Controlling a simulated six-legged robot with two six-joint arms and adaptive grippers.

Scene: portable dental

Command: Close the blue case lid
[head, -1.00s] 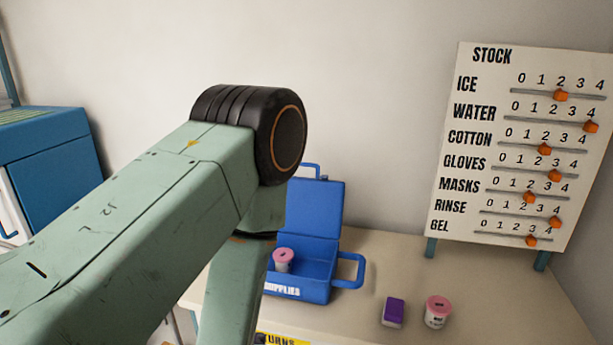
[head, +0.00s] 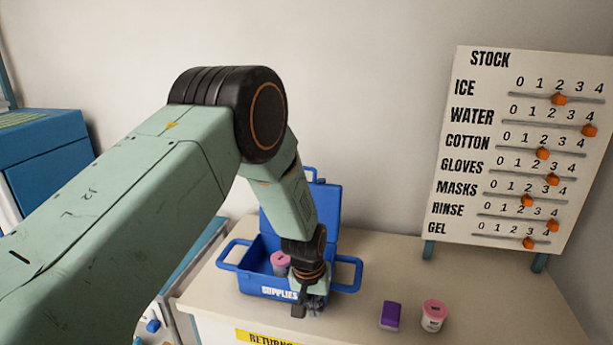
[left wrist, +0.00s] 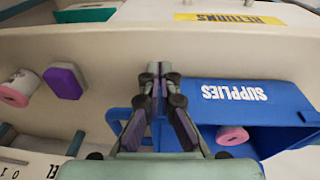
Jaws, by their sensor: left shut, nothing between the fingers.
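The blue case (head: 253,284) marked SUPPLIES stands on the counter. Its lid (head: 325,208) is up and open at the back, partly hidden by my left arm. A pink-topped jar (head: 280,260) is inside the case. My left gripper (head: 307,306) is at the front right of the case, shut and empty. In the left wrist view, the shut left gripper (left wrist: 158,75) is beside the case front (left wrist: 240,95), near a blue side handle (left wrist: 122,125). I cannot tell whether it touches the case. My right gripper is not in view.
A purple block (head: 390,316) and another pink-topped jar (head: 433,315) are on the counter (head: 395,265) to the right of the case. A STOCK board (head: 512,150) with orange sliders stands behind them. A yellow RETURNS label (head: 268,337) is on the counter front.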

